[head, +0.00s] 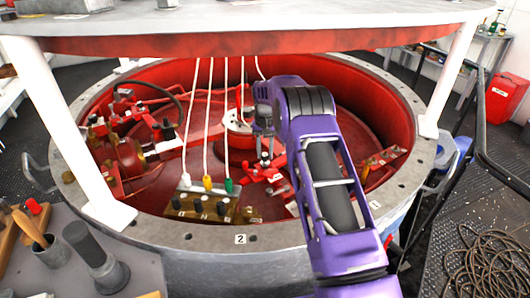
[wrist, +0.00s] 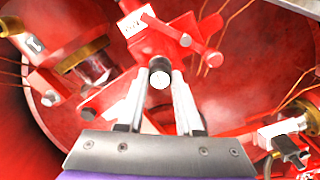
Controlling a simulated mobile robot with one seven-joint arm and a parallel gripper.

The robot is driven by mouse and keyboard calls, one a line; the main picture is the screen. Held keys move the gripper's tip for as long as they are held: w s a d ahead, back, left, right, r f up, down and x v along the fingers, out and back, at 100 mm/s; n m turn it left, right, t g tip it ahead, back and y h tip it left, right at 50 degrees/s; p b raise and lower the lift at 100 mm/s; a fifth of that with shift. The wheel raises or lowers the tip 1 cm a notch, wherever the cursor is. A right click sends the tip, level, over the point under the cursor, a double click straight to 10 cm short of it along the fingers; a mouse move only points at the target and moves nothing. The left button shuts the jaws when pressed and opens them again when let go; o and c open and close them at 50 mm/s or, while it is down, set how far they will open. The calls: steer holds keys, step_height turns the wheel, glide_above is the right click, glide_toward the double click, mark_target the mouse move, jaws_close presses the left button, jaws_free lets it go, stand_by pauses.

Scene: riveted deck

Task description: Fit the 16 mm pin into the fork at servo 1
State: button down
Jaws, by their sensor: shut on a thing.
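My gripper (wrist: 160,88) is shut on the pin (wrist: 160,79), a short dark cylinder with a bright round end, held between the fingertips. In the wrist view a red linkage part (wrist: 172,42) with crossing bars and a white label lies just beyond the fingertips. It looks like the fork, but its slot and holes are not clear, and the label is too small to read. I cannot tell whether the pin touches it. In the head view my gripper (head: 265,150) reaches down inside the red well, above red linkage; the pin is not distinct there.
The round well (head: 240,240) has a grey bolted rim and red walls. Above it is a plate (head: 250,42) on white posts. Thin cables hang near my arm down to a connector block (head: 205,207). In the wrist view a brass-collared cylinder (wrist: 88,62) is at left.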

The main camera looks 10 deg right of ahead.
steer(key=shift+f+b, duration=0.45)
steer(key=shift+f, duration=0.3)
steer(key=shift+c, duration=2.4)
jaws_free()
step_height(320, 180, up, 12)
steer(key=shift+p, duration=0.35)
